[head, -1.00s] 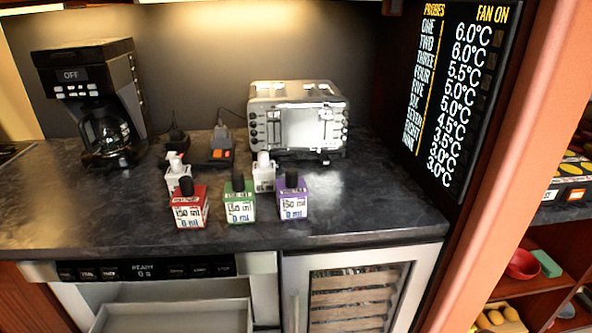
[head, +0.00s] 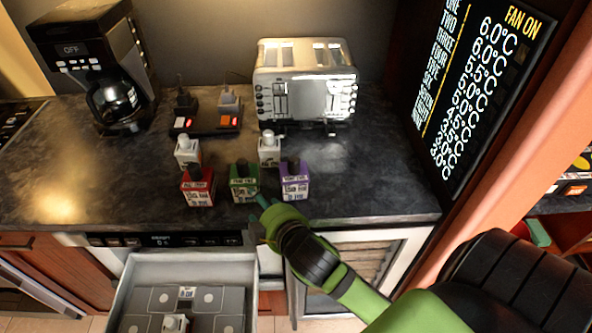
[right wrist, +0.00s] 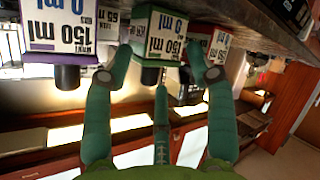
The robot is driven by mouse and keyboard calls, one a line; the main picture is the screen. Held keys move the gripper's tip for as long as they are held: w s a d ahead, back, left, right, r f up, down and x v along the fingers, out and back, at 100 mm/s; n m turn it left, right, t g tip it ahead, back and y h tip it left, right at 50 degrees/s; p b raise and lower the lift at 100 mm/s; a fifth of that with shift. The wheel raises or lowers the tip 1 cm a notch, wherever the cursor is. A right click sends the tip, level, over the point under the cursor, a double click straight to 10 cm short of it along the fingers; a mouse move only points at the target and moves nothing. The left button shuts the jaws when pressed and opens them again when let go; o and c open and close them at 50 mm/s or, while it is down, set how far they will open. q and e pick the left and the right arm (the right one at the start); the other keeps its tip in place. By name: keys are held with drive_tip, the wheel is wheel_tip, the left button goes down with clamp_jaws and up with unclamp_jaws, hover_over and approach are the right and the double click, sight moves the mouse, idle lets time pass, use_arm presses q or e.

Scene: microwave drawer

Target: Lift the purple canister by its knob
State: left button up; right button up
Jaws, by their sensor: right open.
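The purple canister (head: 295,188) with its black knob (head: 293,167) stands upright on the dark counter, rightmost of the front row. It also shows upside down at the upper left of the right wrist view (right wrist: 62,30), its knob (right wrist: 67,77) pointing down. My right gripper (head: 260,213) is open and empty at the counter's front edge, in front of the green and purple canisters. In the right wrist view its fingertips (right wrist: 160,58) are spread beneath the green canister (right wrist: 155,30), with the purple one outside to the left. My left gripper is not in view.
The green canister (head: 244,188) and red canister (head: 198,192) stand left of the purple one. Two white bottles (head: 187,152) (head: 269,152) stand behind. A toaster (head: 305,85) is farther back. An open drawer (head: 250,270) projects below the counter; counter right of the purple canister is clear.

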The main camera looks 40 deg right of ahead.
drive_tip(key=w+a+r+n+t+y, duration=0.4)
drive_tip(key=r+n, duration=0.2)
drive_tip(key=r, duration=0.3)
drive_tip(key=w+a+r+n+t+y, duration=0.3)
drive_tip(key=a+r+n+t, duration=0.1)
drive_tip(key=r+n, duration=0.35)
drive_tip(key=s+a+r+n+g+y, duration=0.1)
drive_tip(key=a+r+n+g+y, duration=0.5)
drive_tip(key=n+y, duration=0.65)
drive_tip(key=n+g+h, duration=1.5)
drive_tip(key=n+h, duration=0.3)
drive_tip(key=n, duration=0.6)
hover_over(294, 158)
drive_tip(key=f, duration=1.2)
drive_tip(key=shift+s+a, duration=0.15)
drive_tip(key=shift+s, duration=0.15)
drive_tip(key=shift+f+p, duration=0.25)
drive_tip(key=shift+p, duration=0.1)
drive_tip(key=shift+f+p, duration=0.55)
drive_tip(key=shift+f, duration=0.2)
drive_tip(key=f+p, duration=0.2)
drive_tip(key=f, duration=0.2)
drive_tip(key=shift+w+f, duration=0.2)
drive_tip(key=shift+f, duration=0.25)
clamp_jaws()
